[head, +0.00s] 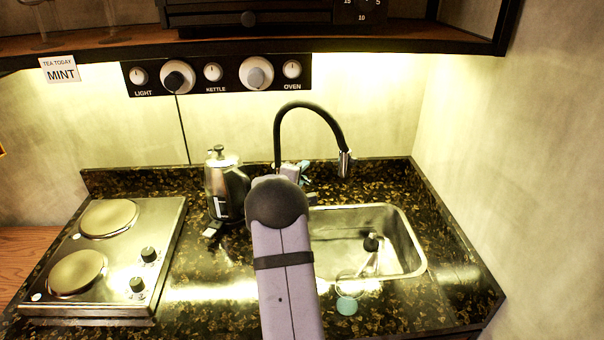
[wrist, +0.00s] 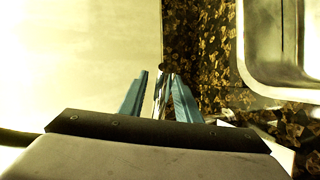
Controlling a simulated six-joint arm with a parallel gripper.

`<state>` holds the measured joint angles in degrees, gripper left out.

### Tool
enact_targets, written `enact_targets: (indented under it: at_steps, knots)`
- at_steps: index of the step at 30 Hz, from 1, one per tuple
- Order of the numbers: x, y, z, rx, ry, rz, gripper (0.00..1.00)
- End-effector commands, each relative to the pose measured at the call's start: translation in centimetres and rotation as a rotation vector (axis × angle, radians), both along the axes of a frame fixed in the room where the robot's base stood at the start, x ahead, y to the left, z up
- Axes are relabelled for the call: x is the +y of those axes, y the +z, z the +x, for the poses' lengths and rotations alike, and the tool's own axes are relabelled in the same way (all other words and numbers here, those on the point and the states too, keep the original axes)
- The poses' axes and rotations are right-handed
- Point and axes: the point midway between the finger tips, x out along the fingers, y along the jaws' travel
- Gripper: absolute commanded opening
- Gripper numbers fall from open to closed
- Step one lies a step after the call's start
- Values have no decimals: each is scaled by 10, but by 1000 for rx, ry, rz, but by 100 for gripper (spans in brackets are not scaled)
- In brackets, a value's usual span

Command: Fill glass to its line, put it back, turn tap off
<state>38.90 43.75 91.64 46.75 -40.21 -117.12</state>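The black gooseneck tap (head: 308,108) rises behind the sink, its metal spout over the basin. No water stream is discernible. My gripper (head: 303,172) is at the tap's base, partly hidden by my arm. In the wrist view, my gripper's blue fingers (wrist: 158,76) stand apart around a narrow shiny piece (wrist: 160,92), perhaps the tap lever; contact on both sides is unclear. A clear round outline with a teal lower part (head: 347,304), probably the glass, stands at the sink's front edge. Its line and any water level are too small to tell.
The steel sink (head: 414,262) is on the right, with a dark-knobbed object (head: 371,243) inside. A steel kettle (head: 222,176) stands left of my arm. A two-plate hob (head: 160,235) is on the left. A shelf (head: 300,45) overhangs the back. Counter right of the sink is clear.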

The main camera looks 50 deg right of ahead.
Motion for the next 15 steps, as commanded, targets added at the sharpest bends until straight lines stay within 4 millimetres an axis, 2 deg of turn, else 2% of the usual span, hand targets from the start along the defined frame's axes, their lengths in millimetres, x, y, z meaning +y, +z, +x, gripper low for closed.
enact_targets:
  at_steps: [1,3,15]
  knots:
    - [0,0,0,0,0,0,17]
    - [0,0,0,0,0,0,1]
    - [3,5,0,-2,-38,3,0]
